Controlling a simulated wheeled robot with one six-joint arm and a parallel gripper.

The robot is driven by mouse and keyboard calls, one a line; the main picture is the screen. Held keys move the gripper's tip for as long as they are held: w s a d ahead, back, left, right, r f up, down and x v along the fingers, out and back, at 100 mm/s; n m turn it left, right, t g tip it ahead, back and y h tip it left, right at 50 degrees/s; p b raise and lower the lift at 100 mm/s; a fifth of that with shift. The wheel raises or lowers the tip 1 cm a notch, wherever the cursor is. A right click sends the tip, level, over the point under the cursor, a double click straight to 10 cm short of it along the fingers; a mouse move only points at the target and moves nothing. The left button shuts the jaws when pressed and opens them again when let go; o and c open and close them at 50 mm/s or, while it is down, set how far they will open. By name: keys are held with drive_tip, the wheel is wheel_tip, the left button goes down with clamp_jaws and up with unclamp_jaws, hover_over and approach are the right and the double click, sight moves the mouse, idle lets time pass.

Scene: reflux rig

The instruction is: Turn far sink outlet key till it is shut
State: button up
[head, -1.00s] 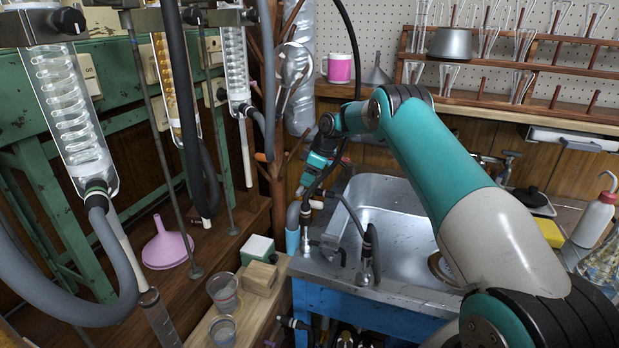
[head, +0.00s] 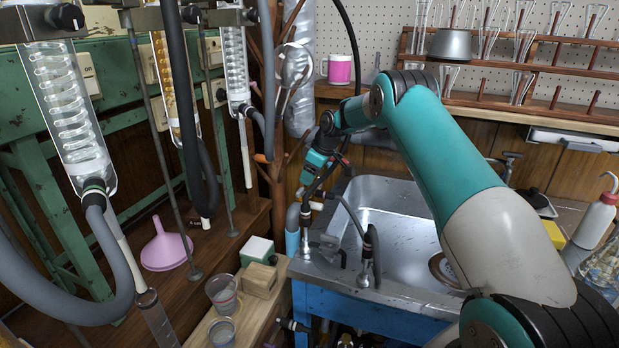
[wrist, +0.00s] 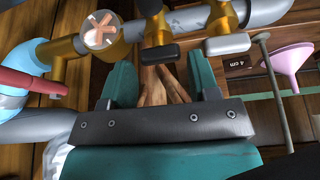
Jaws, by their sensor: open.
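My gripper (wrist: 160,88) is open, with its two teal fingers apart and brown wood showing between them. In the head view my gripper (head: 309,185) is small, above the far left corner of the sink (head: 400,220). Two outlets stand on that corner, a far one (head: 306,222) with a pale crosspiece and a near one (head: 367,262). The wrist view shows a dark lever key (wrist: 160,52), a grey lever key (wrist: 228,43) and a red lever (wrist: 30,84) on brass fittings. I cannot tell which is the far sink outlet key.
Glass condensers (head: 70,115) with thick hoses hang at left. A pink funnel (head: 165,245) is on the wooden bench, and cups (head: 222,292) stand at the front. The sink basin is mostly clear.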

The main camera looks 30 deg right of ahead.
drive_tip(key=v, duration=1.6)
drive_tip(key=shift+r, duration=0.1)
